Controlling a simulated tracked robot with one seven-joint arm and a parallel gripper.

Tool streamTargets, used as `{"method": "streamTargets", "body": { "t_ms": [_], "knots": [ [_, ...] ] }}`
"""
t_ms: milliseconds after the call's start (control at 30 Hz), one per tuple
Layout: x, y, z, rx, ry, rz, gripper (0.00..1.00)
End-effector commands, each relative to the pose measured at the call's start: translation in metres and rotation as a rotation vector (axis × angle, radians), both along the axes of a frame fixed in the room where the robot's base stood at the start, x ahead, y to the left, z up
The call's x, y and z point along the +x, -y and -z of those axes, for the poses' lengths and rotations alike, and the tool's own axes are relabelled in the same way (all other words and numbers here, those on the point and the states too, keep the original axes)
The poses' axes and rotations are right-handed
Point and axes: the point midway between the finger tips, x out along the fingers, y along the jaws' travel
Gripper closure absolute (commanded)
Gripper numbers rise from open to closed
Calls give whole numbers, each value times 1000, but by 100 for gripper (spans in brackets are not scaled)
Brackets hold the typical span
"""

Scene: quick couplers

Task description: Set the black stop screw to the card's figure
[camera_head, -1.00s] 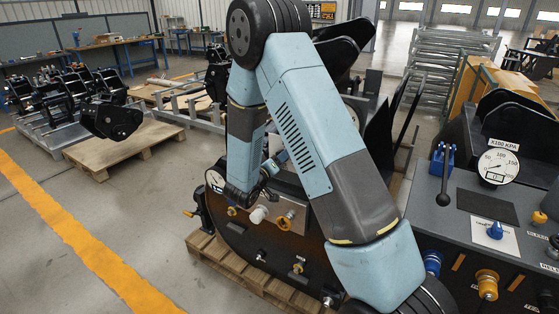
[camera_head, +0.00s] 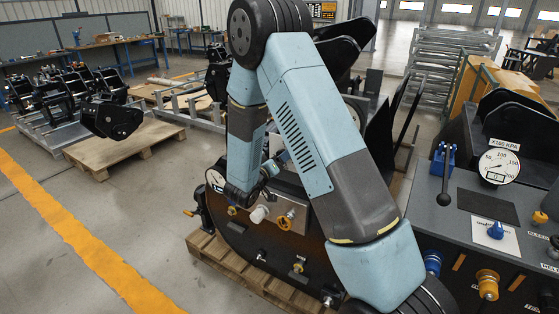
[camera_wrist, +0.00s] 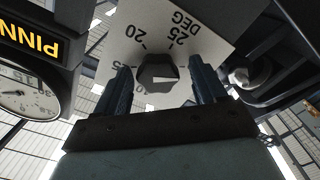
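In the wrist view, the black stop screw (camera_wrist: 158,74) is a dark hexagonal head with a white pointer mark, which points to the right of the picture. It sits on a white dial plate (camera_wrist: 187,20) printed with "20", "25" and "DEG"; other figures are partly hidden by my fingers. My gripper (camera_wrist: 161,80) is open, one finger on each side of the screw head, with a visible gap on both sides. In the head view my gripper (camera_head: 256,192) is small beside the dark coupler (camera_head: 275,245), and the black screw cannot be made out.
A round gauge (camera_wrist: 28,92) and a sign with yellow letters "PINN" (camera_wrist: 30,35) are at the wrist view's left. A pale round fitting (camera_wrist: 245,75) is at right. The coupler stands on a wooden pallet (camera_head: 215,248). A grey console (camera_head: 470,215) with knobs and a gauge stands at right.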

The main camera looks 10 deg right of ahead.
Motion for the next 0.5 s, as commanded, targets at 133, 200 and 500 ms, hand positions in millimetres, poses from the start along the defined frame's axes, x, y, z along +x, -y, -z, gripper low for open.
{"method": "streamTargets", "body": {
  "t_ms": [133, 200, 500],
  "knots": [
    [0, 1, 0, -1, 1, 2, 26],
    [0, 1, -1, -1, 1, 2, 26],
    [-17, -17, -1, -1, 1, -1, 26]
  ]
}}
